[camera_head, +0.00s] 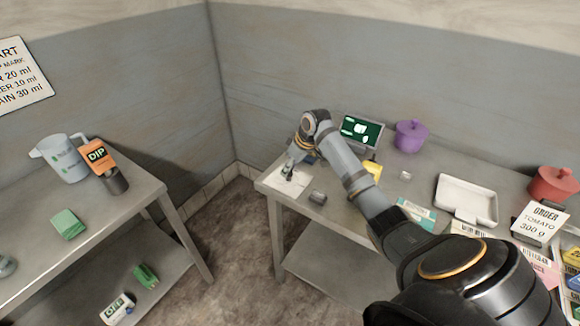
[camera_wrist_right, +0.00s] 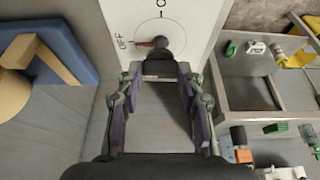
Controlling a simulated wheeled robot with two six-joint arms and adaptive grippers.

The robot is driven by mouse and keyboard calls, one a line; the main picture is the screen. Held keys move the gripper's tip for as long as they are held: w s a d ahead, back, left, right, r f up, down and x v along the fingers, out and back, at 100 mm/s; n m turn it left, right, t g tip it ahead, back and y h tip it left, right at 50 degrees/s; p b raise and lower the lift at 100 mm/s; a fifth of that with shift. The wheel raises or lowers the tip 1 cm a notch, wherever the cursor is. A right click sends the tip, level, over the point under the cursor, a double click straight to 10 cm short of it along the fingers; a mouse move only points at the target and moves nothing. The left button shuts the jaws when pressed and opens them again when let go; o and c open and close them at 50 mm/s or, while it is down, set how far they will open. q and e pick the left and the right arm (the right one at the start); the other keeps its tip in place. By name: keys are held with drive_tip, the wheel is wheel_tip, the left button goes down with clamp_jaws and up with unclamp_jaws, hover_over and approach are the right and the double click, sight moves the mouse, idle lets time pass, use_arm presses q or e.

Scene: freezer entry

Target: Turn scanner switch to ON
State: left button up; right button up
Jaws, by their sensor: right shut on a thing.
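The scanner switch is a dark knob (camera_wrist_right: 158,58) on a white panel (camera_wrist_right: 185,18) in the right wrist view. Its red pointer points left, at the printed OFF. Another label at the top is cut off by the frame edge. My right gripper (camera_wrist_right: 160,72) has its fingertips on both sides of the knob and is shut on it. In the head view my right gripper (camera_head: 287,172) reaches down to the white panel (camera_head: 297,184) at the left corner of the right table; the knob is hidden there. My left gripper is not in view.
The right table holds a screen (camera_head: 361,130), a purple pot (camera_head: 410,136), a white tray (camera_head: 467,201), a red pot (camera_head: 553,184), an order card (camera_head: 538,223) and a small grey block (camera_head: 318,197). A separate left table carries a jug (camera_head: 64,158) and a green block (camera_head: 68,224).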

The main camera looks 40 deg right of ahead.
drive_tip(key=shift+r+p, duration=0.2)
drive_tip(key=shift+p, duration=0.25)
drive_tip(key=m+h+p, duration=0.1)
drive_tip(key=m+p, duration=0.2)
drive_tip(key=m+h+p, duration=0.1)
drive_tip(key=m+p, duration=0.1)
drive_tip(key=p, duration=0.2)
drive_tip(key=m+h+p, duration=0.1)
drive_tip(key=m+p, duration=0.2)
drive_tip(key=p, duration=0.1)
drive_tip(key=shift+a+r+m, duration=0.15)
drive_tip(key=shift+a+m, duration=0.15)
drive_tip(key=shift+m+h+p, duration=0.5)
drive_tip(key=shift+m+p, duration=0.25)
drive_tip(key=shift+m, duration=0.05)
drive_tip(key=m+h+p, duration=0.1)
drive_tip(key=m, duration=0.1)
drive_tip(key=shift+w+m+g, duration=0.15)
drive_tip(key=shift+m+g, duration=0.25)
drive_tip(key=shift+a+f+m+g, duration=0.1)
drive_tip(key=shift+f+m+g, duration=0.2)
drive_tip(key=shift+m, duration=0.5)
drive_tip(key=shift+w+m+g+h, duration=0.1)
drive_tip(key=shift+m+g+h, duration=0.4)
drive_tip(key=shift+m, duration=1.1)
drive_tip(key=o, duration=1.2)
drive_tip(key=shift+c, duration=0.2)
